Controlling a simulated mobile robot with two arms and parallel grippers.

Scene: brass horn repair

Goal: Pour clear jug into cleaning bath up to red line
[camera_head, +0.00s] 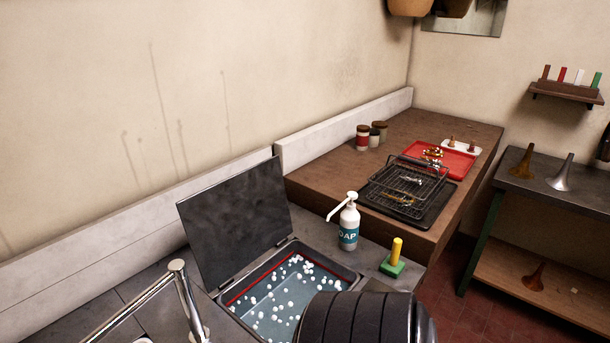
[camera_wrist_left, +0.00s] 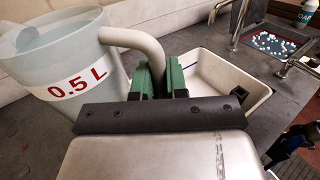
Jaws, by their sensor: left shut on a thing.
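The cleaning bath (camera_head: 290,291) is at the bottom centre of the head view, its dark lid (camera_head: 237,218) raised. It holds bluish liquid dotted with white floating bits, and a red line (camera_head: 248,286) shows along its inner wall. The bath also appears far off at the upper right of the left wrist view (camera_wrist_left: 266,44). The clear jug (camera_wrist_left: 60,65), marked "0.5 L" in red, is at the left of that view and looks roughly upright. My left gripper (camera_wrist_left: 159,78) is shut on its pale curved handle (camera_wrist_left: 135,40). The jug's liquid level is unclear. My right gripper is not seen.
A white sink basin (camera_wrist_left: 205,73) and metal taps (camera_wrist_left: 238,22) lie between jug and bath. A soap bottle (camera_head: 349,226) and a yellow-handled green block (camera_head: 393,260) stand right of the bath. A wire rack (camera_head: 410,182) and red tray (camera_head: 457,167) are beyond.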

